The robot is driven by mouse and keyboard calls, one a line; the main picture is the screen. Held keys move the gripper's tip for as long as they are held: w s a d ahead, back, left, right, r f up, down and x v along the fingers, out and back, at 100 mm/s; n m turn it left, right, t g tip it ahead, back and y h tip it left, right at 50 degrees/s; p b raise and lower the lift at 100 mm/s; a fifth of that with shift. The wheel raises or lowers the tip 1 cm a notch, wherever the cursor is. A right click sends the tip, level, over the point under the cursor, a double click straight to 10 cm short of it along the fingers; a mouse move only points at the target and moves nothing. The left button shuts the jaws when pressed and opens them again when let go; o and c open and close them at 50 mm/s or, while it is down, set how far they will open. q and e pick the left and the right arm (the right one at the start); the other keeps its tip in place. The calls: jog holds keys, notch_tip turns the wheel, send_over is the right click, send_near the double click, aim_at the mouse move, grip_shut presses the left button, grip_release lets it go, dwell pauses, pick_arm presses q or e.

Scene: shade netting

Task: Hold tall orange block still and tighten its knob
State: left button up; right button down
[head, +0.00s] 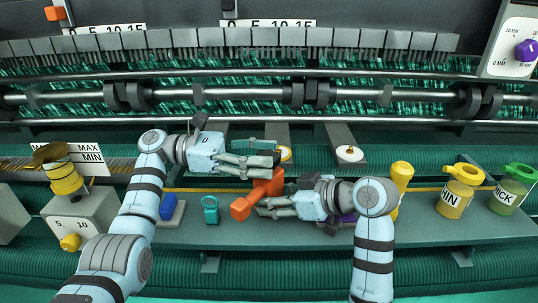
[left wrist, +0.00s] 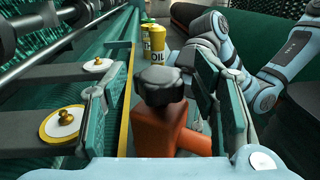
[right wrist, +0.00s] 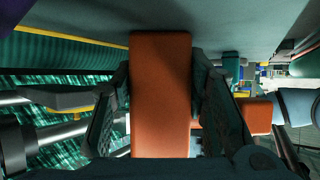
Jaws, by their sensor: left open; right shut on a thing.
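The tall orange block (head: 266,186) is above the middle of the green ledge in the head view. My right gripper (head: 262,206) is shut on it from the right; the right wrist view shows the orange block (right wrist: 160,90) between its fingers. An orange side piece (right wrist: 255,115) sticks out to the right there. My left gripper (head: 276,162) is open at the block's upper end. In the left wrist view the black knob (left wrist: 162,86) sits on the orange block (left wrist: 160,132), between the spread fingers, with gaps on both sides.
A blue block (head: 168,207) and a teal ring-topped piece (head: 211,210) stand left of the block. Grey arms with white discs (head: 350,153) lie behind. The ledge front is mostly clear.

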pick_arm(q)
jog(key=a, duration=0.6)
jog(key=shift+w, duration=0.35)
